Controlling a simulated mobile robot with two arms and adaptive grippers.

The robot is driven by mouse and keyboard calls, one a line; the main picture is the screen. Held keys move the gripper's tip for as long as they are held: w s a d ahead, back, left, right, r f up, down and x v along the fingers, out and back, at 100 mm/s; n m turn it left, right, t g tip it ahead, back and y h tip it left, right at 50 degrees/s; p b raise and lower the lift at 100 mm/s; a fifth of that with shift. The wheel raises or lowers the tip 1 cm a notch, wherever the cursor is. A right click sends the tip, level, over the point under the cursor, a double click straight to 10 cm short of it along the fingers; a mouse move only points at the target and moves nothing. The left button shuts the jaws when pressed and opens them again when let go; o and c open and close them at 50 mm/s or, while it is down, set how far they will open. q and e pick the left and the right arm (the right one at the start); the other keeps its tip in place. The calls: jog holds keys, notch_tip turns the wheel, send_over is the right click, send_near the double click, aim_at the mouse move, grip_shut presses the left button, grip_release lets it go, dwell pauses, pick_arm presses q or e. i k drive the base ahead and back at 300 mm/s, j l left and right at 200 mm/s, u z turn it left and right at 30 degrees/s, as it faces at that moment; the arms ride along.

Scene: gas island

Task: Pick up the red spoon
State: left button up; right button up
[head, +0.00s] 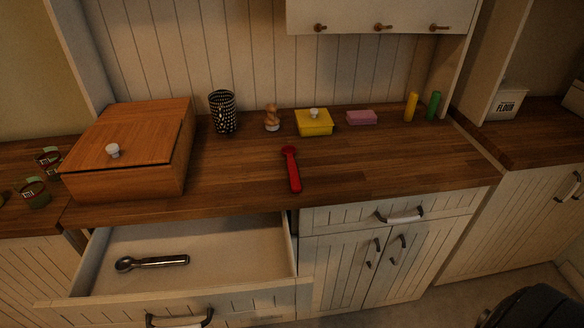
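The red spoon (293,174) lies on the wooden countertop (350,165), near the middle. Its rounded head points to the back and its handle points toward the front edge. Nothing covers it and nothing touches it. Neither of my grippers can be made out in the head view.
Below the counter, an open drawer (225,246) holds a metal scoop (150,262). A wooden box (130,150) stands left of the spoon. Behind are a black patterned cup (223,112), a figurine (271,118), a yellow box (314,124) and a pink block (361,118). Counter around the spoon is clear.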

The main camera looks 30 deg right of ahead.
aim_at(290, 151)
jog(key=i+j+z, duration=0.15)
jog(key=j+z, duration=0.3)
jog(key=j, duration=0.25)
jog(key=j+z, duration=0.5)
jog(key=j, duration=0.25)
jog(key=i, duration=0.05)
